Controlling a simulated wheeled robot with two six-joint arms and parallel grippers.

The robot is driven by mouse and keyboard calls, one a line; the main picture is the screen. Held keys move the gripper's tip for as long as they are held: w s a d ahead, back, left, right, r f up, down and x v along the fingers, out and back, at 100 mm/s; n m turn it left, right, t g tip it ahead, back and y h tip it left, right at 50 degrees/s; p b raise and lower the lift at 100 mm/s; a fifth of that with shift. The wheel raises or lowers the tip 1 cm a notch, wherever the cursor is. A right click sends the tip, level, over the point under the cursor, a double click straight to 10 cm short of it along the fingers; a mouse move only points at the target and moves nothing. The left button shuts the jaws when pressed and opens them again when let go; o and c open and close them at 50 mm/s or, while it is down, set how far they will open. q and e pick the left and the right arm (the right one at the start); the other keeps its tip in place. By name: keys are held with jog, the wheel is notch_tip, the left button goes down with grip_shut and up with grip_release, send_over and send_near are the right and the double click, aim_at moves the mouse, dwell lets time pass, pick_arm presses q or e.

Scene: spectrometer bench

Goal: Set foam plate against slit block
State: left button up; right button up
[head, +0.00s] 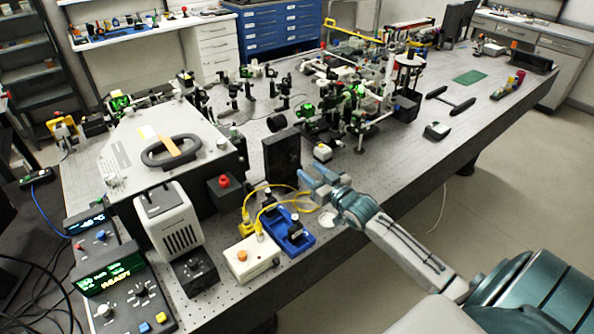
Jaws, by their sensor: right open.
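A dark upright plate (281,156) stands on the bench just right of the large grey spectrometer housing (165,150); it looks like the foam plate, but I cannot be sure. I cannot clearly pick out the slit block; a dark block with a red knob (224,187) sits at the housing's right front corner. My right gripper (309,181) reaches in from the lower right. Its jaws are open and empty, a little right of and below the dark plate, near the yellow cables. My left gripper is not in view.
Optics mounts (335,110) crowd the bench behind. The bench's right edge runs beneath my right arm.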

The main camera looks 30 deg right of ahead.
aim_at(295, 159)
jog(key=w+b, duration=0.1)
jog(key=w, duration=0.2)
jog(key=w+b, duration=0.1)
jog(key=w, duration=0.1)
jog(key=shift+w+a+b, duration=0.3)
jog(key=shift+w, duration=0.6)
grip_shut()
